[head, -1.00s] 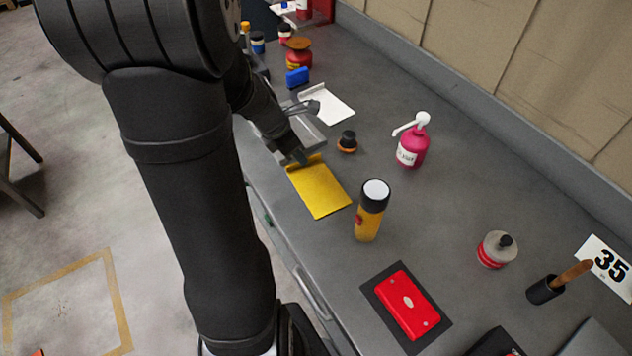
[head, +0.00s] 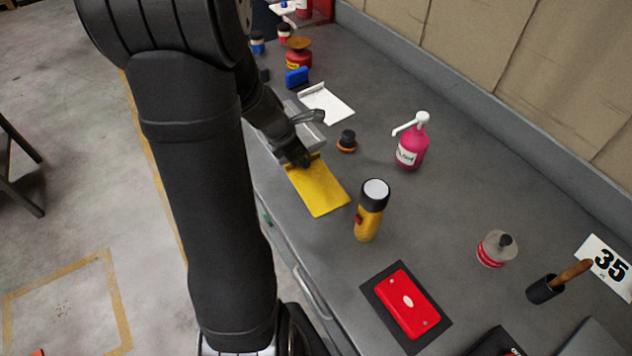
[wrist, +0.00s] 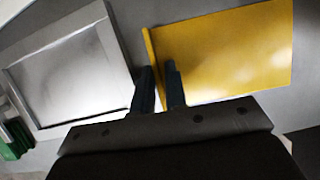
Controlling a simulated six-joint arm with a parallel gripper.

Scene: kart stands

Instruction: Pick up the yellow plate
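The yellow plate (head: 318,188) lies flat on the grey bench, with a raised lip along its far edge. In the wrist view the yellow plate (wrist: 225,50) fills the upper right, its lip at its left side. My gripper (wrist: 159,78) has its two dark fingers on either side of the lip, with a small gap still showing between them. In the head view my gripper (head: 303,161) is at the far edge of the plate, and its fingertips are mostly hidden by the arm.
A grey metal tray (head: 308,131) lies just beyond the plate. A yellow-and-black flashlight (head: 369,212) stands close to its near right corner. A small black-and-orange knob (head: 347,141) and a pink pump bottle (head: 411,145) stand to the right. A red box (head: 407,303) lies nearer.

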